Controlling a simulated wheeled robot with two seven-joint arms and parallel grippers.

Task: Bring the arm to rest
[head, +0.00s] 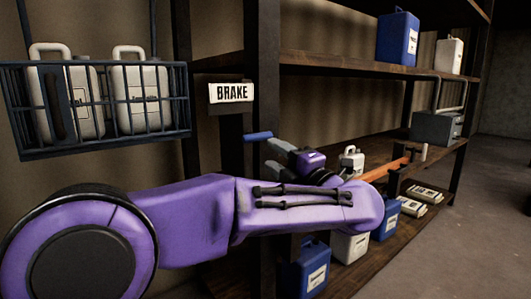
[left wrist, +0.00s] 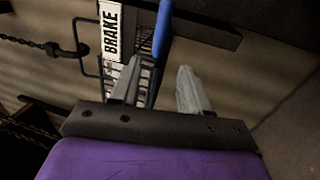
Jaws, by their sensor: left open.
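My purple left arm reaches across the head view from the left. Its left gripper (head: 274,155) is in front of the shelf's dark post, below and right of the BRAKE sign (head: 231,92). In the left wrist view the two grey fingers of the left gripper (left wrist: 158,78) stand apart with nothing held between them. A blue bar (head: 258,136) shows just above the fingers. In the left wrist view the blue bar (left wrist: 163,30) lies beyond the fingertips; whether it touches them I cannot tell. My right gripper is not in view.
A wire basket (head: 158,133) with two white jugs hangs at upper left. The wooden shelf (head: 330,62) holds blue and white canisters. An orange-brown handle (head: 392,168) lies beyond my wrist. Open floor (head: 490,190) is at right. A chain (left wrist: 22,40) shows in the left wrist view.

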